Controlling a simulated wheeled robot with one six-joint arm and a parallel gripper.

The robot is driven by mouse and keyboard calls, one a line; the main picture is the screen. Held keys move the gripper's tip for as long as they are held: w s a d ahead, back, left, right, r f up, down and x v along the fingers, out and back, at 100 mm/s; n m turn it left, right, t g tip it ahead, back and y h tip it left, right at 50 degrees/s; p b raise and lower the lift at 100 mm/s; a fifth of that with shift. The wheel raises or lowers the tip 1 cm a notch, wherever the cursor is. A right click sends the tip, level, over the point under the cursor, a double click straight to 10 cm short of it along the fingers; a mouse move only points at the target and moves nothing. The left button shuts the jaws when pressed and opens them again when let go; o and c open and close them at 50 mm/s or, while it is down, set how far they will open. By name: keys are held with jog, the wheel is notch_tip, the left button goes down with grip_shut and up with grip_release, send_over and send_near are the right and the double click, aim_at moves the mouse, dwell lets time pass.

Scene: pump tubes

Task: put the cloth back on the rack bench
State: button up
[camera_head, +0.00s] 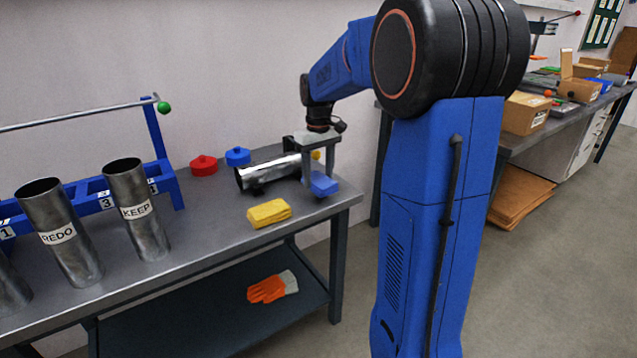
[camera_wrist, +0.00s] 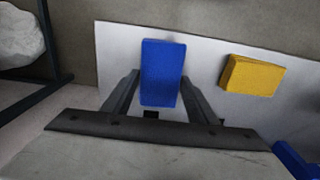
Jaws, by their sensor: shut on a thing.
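My gripper (camera_head: 321,172) is at the right end of the rack bench (camera_head: 215,238), pointing down. It is shut on a blue, block-shaped folded cloth (camera_head: 325,187). In the wrist view the blue cloth (camera_wrist: 162,72) sits between the two fingers. It is at or just above the bench top near the right edge; I cannot tell whether it touches. A yellow block (camera_head: 268,213), like a sponge or folded cloth, lies on the bench to the left of my gripper. It also shows right of the blue cloth in the wrist view (camera_wrist: 252,75).
A metal cylinder (camera_head: 262,174) lies behind the yellow block, with red (camera_head: 203,166) and blue (camera_head: 237,156) caps nearby. Upright tubes labelled REDO (camera_head: 60,235) and KEEP (camera_head: 138,215) stand at the left by a blue rack. An orange glove (camera_head: 268,290) lies on the lower shelf.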

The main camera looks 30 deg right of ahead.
aim_at(319, 178)
jog(key=shift+f, duration=1.3)
jog(key=shift+f, duration=0.15)
jog(key=o, duration=1)
notch_tip(319, 178, up, 12)
jog(key=s+a+t, duration=0.2)
jog(key=s+a, duration=0.8)
jog(key=s, duration=0.5)
jog(key=s+a+f+t, duration=0.1)
jog(key=s+a+f, duration=0.2)
jog(key=s+f, duration=0.2)
jog(key=s+a+f+t, duration=0.1)
jog(key=s+f, duration=0.4)
jog(key=s, duration=0.5)
jog(key=shift+s+a+t, duration=0.35)
jog(key=shift+a+t, duration=0.05)
jog(key=shift+a, duration=0.5)
